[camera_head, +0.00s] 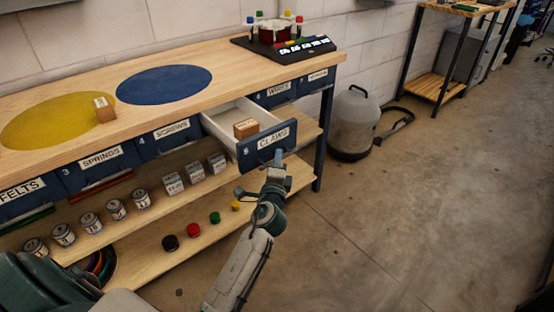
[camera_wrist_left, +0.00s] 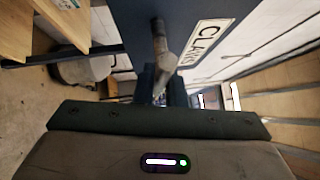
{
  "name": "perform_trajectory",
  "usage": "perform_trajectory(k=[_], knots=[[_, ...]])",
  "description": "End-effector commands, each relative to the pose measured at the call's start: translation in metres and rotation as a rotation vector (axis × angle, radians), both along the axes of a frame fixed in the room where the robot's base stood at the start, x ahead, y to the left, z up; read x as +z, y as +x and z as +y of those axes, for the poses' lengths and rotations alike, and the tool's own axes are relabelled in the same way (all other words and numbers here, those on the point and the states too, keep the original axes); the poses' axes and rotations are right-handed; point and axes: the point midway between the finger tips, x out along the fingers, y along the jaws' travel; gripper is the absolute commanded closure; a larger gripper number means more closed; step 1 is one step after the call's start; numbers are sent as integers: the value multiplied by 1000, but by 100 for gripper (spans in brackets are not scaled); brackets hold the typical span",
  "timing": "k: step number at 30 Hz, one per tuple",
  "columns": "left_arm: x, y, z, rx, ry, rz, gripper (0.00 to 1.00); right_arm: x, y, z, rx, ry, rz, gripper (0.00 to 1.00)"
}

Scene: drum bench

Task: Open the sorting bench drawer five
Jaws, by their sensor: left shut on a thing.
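Drawer five (camera_head: 266,146), a dark blue front labelled "CLAWS", stands pulled well out of the wooden sorting bench (camera_head: 222,95). Its pale inside shows, with a small brown box (camera_head: 246,128) in it. My left gripper (camera_head: 277,168) is at the drawer front, shut on its handle; the fingertips hide much of the grip in the head view. In the left wrist view the drawer front (camera_wrist_left: 200,22) with its "CLAWS" label fills the top middle, and the dark handle (camera_wrist_left: 158,38) stands out from it. My right gripper is in neither view.
Shut drawers, including "SCREWS" (camera_head: 171,138) and "SPRINGS" (camera_head: 100,168), line the bench to the left. Shelves below hold cans, small boxes and coloured caps. A grey canister (camera_head: 354,122) stands on the floor right of the bench. The floor in front is clear.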

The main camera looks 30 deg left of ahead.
Motion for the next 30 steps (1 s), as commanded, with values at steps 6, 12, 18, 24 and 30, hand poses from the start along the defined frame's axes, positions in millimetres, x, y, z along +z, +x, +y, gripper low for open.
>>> perform_trajectory(k=[6,12,18,24,30], knots=[[-1,0,0,0,0,1,68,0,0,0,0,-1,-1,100],[-1,0,0,0,0,1,68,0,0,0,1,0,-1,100],[-5,-19,-8,0,-3,2,68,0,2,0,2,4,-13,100],[-12,-57,-23,0,-4,3,68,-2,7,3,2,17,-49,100],[-16,-87,-35,1,-2,2,68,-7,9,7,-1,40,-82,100]])
